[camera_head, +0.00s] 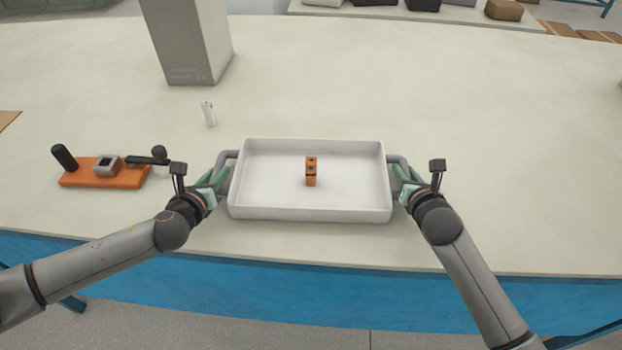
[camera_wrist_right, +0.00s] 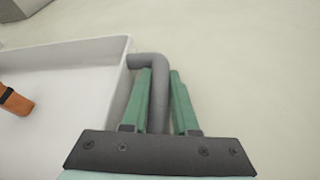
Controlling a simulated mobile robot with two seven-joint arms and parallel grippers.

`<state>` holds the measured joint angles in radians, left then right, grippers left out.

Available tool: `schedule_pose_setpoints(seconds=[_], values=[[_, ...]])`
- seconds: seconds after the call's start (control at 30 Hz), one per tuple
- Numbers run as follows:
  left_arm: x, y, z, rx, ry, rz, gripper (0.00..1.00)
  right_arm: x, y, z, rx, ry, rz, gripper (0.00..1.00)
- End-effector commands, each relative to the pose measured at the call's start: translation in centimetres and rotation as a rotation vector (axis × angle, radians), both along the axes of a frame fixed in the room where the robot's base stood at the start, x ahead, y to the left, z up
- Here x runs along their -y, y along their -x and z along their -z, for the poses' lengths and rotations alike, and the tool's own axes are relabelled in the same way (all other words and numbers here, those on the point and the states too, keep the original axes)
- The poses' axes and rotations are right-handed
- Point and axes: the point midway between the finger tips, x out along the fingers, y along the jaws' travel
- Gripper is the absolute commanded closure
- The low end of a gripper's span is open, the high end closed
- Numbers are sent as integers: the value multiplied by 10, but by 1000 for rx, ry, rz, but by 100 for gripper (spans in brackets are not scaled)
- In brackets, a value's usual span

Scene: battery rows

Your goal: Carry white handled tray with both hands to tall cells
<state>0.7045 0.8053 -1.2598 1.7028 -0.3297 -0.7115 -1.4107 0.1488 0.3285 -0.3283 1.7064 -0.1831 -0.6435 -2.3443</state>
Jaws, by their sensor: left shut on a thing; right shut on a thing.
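The white handled tray (camera_head: 310,214) is near the front edge of the table, with a grey handle at each end. My left gripper (camera_head: 222,178) is shut on the tray's left handle. My right gripper (camera_head: 402,178) is shut on the right handle; the right wrist view shows its green fingers (camera_wrist_right: 158,100) on either side of the grey bar. The tray looks level; I cannot tell whether it touches the table. A small white cylinder (camera_head: 208,114), perhaps a cell, stands behind the tray to the left.
A tall grey box (camera_head: 185,45) stands at the back left. An orange base with a black post and grey block (camera_head: 105,172) lies at the left. The table (camera_head: 480,110) is clear behind and to the right of the tray. Several items sit on a far surface.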

Motion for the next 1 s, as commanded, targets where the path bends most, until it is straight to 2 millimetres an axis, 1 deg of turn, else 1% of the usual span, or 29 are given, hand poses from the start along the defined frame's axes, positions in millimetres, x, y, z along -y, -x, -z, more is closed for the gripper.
schedule_pose_setpoints(seconds=[0.03,0.07,1.0], values=[[0,0,0,0,0,-1,96,0,0,0,0,0,0,96],[0,0,0,0,0,-1,100,0,0,0,0,0,0,100],[-1,0,0,-1,0,-1,100,0,0,0,-1,0,1,100]])
